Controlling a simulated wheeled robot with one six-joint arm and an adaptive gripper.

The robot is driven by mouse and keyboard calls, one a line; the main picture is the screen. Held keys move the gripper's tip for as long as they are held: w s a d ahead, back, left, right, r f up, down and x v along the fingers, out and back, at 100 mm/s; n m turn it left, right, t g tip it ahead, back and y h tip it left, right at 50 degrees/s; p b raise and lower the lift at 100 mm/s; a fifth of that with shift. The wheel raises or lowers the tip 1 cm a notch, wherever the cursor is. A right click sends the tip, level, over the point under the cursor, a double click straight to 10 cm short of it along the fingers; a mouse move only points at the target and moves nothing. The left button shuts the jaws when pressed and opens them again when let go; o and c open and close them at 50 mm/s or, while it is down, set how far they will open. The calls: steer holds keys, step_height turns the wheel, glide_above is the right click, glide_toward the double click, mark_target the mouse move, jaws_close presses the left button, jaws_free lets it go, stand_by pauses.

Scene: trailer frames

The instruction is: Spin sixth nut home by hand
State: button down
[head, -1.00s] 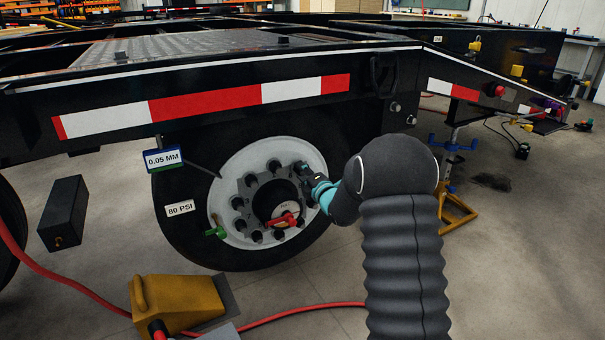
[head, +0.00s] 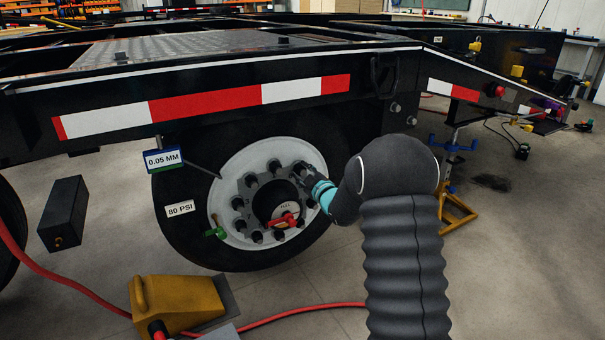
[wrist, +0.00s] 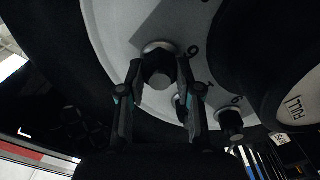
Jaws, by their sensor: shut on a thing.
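The wheel's pale rim (head: 238,163) carries a ring of dark nuts on studs around a dark hub. My gripper (head: 307,174) is at the upper right of this ring, reaching in from the right. In the wrist view, my gripper (wrist: 160,85) has its two fingers on either side of a dark nut (wrist: 158,72) and is shut on it. The nut sits at the rim face with a pale ring behind it; whether it is fully seated I cannot tell. Another nut (wrist: 229,122) shows to the right, near painted digits. The hub cap (wrist: 298,108) reads PULL.
A red handle (head: 285,220) is at the hub and a green clamp (head: 216,229) at the rim's left. A 0.05 MM sign (head: 163,159) stands at the tyre. A yellow wheel chock (head: 178,303) and red hose (head: 300,314) lie on the floor. The trailer frame (head: 30,110) overhangs the wheel.

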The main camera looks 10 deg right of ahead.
steer(key=m, duration=0.5)
steer(key=shift+d+f+m, duration=0.1)
steer(key=shift+d+m, duration=0.05)
steer(key=shift+m, duration=0.15)
steer(key=m, duration=0.4)
steer(key=shift+m, duration=0.3)
steer(key=m+p, duration=0.1)
steer(key=m, duration=0.4)
steer(key=shift+p, duration=0.3)
steer(key=m+p, duration=0.1)
steer(key=m, duration=0.4)
steer(key=m+p, duration=0.2)
steer(key=m, duration=0.3)
steer(key=shift+p, duration=0.3)
steer(key=m+p, duration=0.1)
steer(key=m, duration=0.4)
steer(key=shift+p, duration=0.4)
steer(key=m+p, duration=0.2)
steer(key=m, duration=0.3)
steer(key=shift+f, duration=0.1)
steer(key=shift+m+p, duration=0.8)
steer(key=shift+m, duration=1.7)
steer(key=shift+f, duration=0.1)
